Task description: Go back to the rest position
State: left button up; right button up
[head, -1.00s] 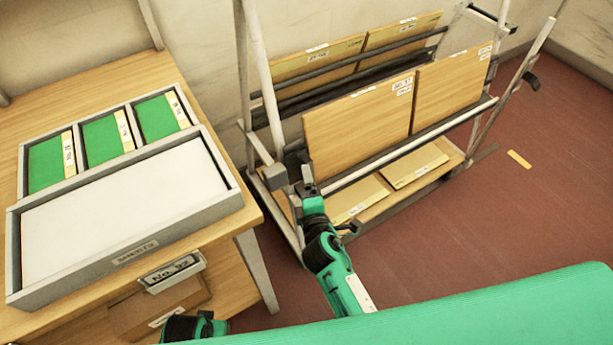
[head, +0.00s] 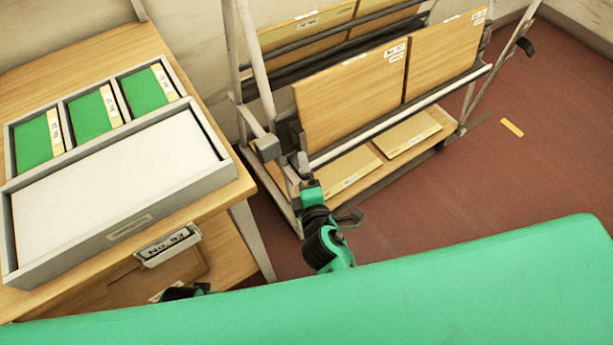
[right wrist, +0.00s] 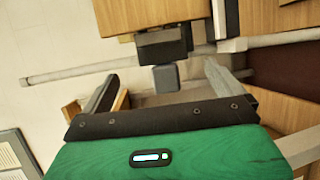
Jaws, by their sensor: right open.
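My right gripper (head: 300,163) is in the head view at the near left end of a panel rack, just below a grey block (head: 267,148) on its frame. In the right wrist view its two fingers (right wrist: 162,72) stand apart with nothing held between them. A dark clamp with a grey block shows beyond the fingers; I cannot tell if they touch it. A small dark and green part of my other arm (head: 185,292) shows at the bottom left, but my left gripper's fingers are hidden.
The rack holds upright wooden panels (head: 350,95), with flat boards (head: 408,133) on its lower shelf. At left, a wooden table (head: 75,60) bears a grey tray (head: 120,232) with a white sheet and green-filled compartments. Red floor (head: 560,130) lies open at right.

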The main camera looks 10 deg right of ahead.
pick_arm(q)
jog(key=shift+d, duration=0.4)
jog(key=shift+a, duration=0.1)
